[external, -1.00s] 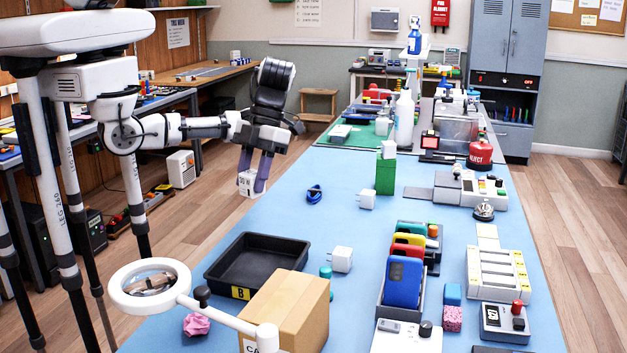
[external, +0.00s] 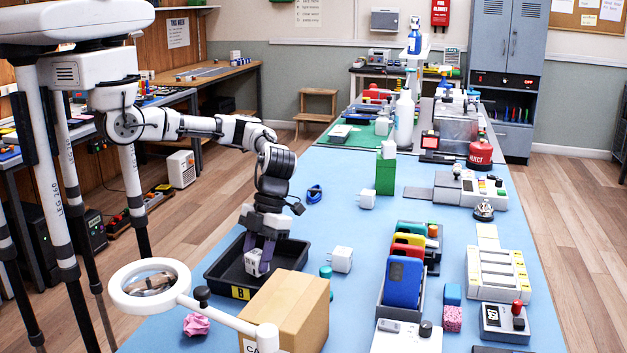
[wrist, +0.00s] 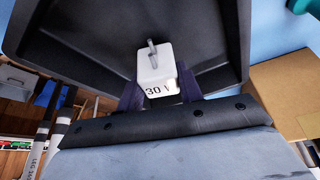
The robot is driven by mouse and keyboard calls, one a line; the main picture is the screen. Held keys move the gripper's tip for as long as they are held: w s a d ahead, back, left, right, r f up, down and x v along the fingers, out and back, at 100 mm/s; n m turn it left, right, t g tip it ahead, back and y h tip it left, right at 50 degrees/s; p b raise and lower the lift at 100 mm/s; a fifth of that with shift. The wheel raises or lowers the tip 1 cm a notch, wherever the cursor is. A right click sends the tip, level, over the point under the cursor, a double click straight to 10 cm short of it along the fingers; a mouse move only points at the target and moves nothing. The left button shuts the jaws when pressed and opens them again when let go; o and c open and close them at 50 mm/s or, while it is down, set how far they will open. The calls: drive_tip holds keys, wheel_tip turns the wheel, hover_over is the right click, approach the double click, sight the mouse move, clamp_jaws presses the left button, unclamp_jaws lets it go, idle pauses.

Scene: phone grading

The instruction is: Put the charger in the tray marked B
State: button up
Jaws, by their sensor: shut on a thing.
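My gripper (external: 259,262) is shut on a white charger (external: 253,262) and points down over the black tray marked B (external: 220,262), at its right half. In the wrist view the charger (wrist: 155,66) sits between the dark fingers (wrist: 158,92), with its metal prong showing and "30" printed on its side. The tray (wrist: 80,60) fills the background behind it. I cannot tell whether the charger touches the tray floor. Two other white chargers stand on the blue table, one right of the tray (external: 341,259) and one farther back (external: 366,199).
A cardboard box (external: 290,310) stands close in front of the tray. A ring magnifier (external: 150,285) is at the front left. A teal cap (external: 326,272) and a rack of coloured phones (external: 403,280) are to the right. A pink crumpled lump (external: 196,324) lies in front.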

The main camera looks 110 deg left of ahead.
drive_tip(key=shift+f, duration=0.35)
drive_tip(key=shift+f, duration=0.15)
drive_tip(key=o, duration=1)
drive_tip(key=b+v, duration=0.2)
drive_tip(key=v, duration=1)
